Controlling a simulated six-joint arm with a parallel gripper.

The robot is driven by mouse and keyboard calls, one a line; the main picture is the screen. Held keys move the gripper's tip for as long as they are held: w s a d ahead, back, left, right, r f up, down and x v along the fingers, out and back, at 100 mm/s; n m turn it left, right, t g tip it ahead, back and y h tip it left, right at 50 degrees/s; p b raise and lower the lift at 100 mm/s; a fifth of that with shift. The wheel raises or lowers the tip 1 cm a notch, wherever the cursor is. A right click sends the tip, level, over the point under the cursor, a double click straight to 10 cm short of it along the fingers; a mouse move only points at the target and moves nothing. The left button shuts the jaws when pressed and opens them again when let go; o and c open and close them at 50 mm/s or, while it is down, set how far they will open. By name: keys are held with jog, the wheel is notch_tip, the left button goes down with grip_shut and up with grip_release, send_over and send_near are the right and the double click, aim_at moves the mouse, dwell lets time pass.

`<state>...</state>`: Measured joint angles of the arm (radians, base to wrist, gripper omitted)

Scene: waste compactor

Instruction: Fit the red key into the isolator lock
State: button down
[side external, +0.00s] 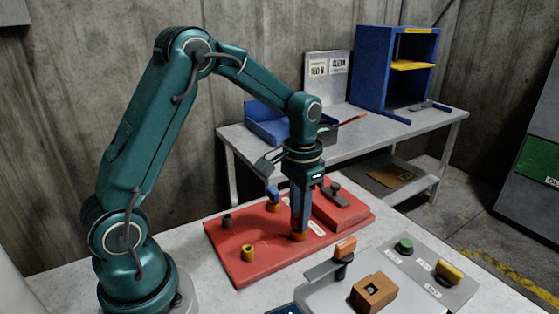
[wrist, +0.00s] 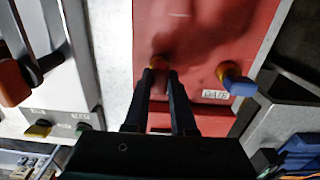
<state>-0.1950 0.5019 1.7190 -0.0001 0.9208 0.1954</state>
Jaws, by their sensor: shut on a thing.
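My gripper (side external: 300,226) points straight down over the red board, its fingers shut on a small orange-red piece (side external: 299,237), which I take to be the red key. In the wrist view the two fingertips (wrist: 160,76) close about this piece (wrist: 158,61), most of it hidden between them. It is at the board's surface; I cannot tell whether it is seated or lifted. On the grey panel (side external: 325,290), an orange-brown block (side external: 373,292) with a dark hole on top may be the isolator lock; its label is not readable.
An orange-handled lever (side external: 345,247), a green button (side external: 404,245) and a yellow knob (side external: 449,272) stand on the panel. A blue cabinet (side external: 370,66) is behind.

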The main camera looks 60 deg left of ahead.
dwell(0.6)
jog(key=c, duration=0.7)
grip_release()
jog(key=shift+o, duration=0.2)
jog(key=shift+c, duration=0.4)
jog(key=shift+r, duration=0.1)
jog(key=shift+r, duration=3.4)
